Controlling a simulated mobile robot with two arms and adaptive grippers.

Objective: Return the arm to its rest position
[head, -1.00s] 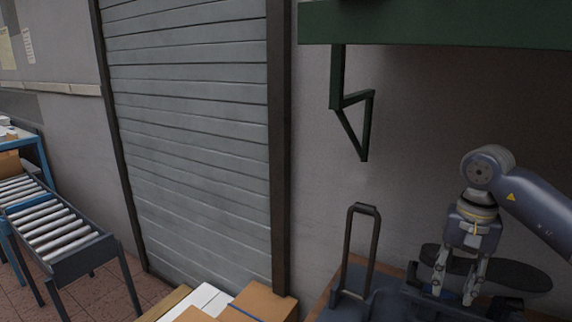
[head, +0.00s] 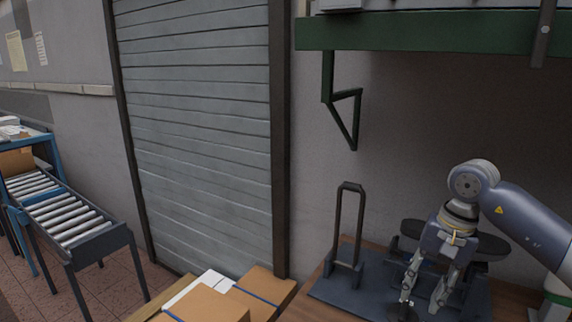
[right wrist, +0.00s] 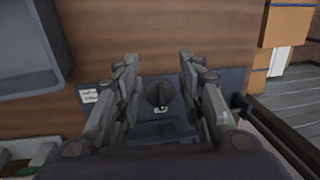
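My right gripper (head: 421,303) hangs pointing down above the work table at the lower right of the head view. Its two fingers are spread with nothing between them. The right wrist view shows the same open fingers (right wrist: 158,62) over a dark panel with a round knob (right wrist: 159,94). A dark, flat, sole-like shape (head: 488,243) is behind the gripper, partly hidden by it. My left arm and gripper are not in view.
A dark base plate (head: 330,292) with an upright looped handle (head: 339,228) stands left of the gripper. A green shelf (head: 430,36) with a hanging bracket (head: 327,76) is above. Cardboard boxes (head: 268,285) and a roller conveyor (head: 75,220) are further left.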

